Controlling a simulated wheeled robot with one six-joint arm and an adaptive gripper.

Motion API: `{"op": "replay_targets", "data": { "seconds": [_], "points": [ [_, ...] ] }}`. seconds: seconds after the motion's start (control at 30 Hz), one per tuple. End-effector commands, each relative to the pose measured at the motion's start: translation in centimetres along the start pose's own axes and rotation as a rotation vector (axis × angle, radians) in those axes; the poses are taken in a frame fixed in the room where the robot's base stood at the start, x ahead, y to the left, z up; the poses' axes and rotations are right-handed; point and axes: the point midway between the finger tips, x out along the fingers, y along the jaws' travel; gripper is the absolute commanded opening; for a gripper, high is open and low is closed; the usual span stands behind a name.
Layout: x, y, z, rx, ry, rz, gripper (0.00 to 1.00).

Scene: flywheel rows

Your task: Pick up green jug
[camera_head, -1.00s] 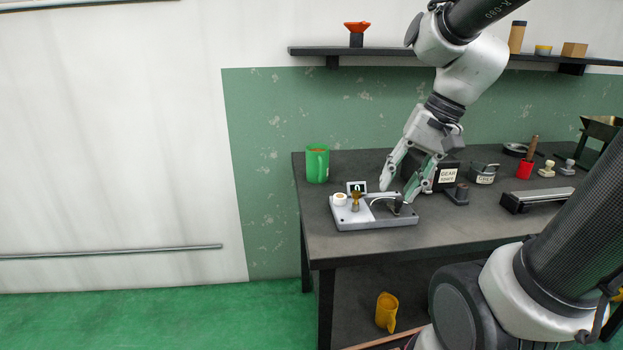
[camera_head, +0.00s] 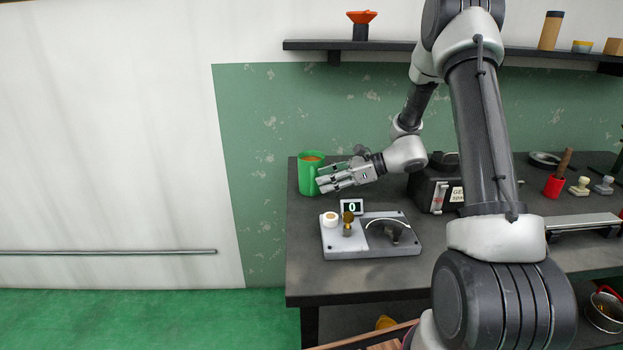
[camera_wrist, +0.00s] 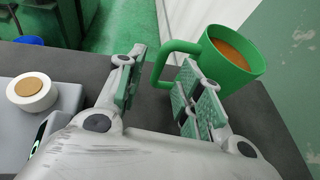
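The green jug (camera_head: 308,176) stands upright on the back left corner of the dark table. In the wrist view the jug (camera_wrist: 229,62) holds a brown liquid, and its handle (camera_wrist: 163,60) points toward the space between my fingers. My gripper (camera_head: 322,178) reaches in from the right, level with the jug. In the wrist view my gripper (camera_wrist: 160,95) is open, with one finger on each side of a gap. The right finger overlaps the jug's lower side in view; I cannot tell whether it touches. The handle appears just ahead of the gap.
A grey scale-like tray (camera_head: 345,250) with a white roll, a brass piece and a small display (camera_head: 351,207) sits in front of the jug. A black box (camera_head: 428,190) stands to the right. A dark shelf (camera_head: 390,45) hangs above.

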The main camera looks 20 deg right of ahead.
Motion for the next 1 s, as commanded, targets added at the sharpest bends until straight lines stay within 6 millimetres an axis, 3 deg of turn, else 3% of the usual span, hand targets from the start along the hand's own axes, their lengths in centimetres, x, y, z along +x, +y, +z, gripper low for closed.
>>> {"op": "replay_targets", "data": {
  "seconds": [0.37,0.6,0.8,1.0],
  "points": [
    [5.0,0.0,-0.6,-0.002,0.002,0.002,0.36],
    [5.2,0.0,-0.6,-0.003,0.002,0.000,0.36],
    [5.2,0.0,-0.6,-0.003,0.002,0.000,0.00],
    [5.2,0.0,-0.6,-0.003,0.002,0.000,0.00]
  ]
}}
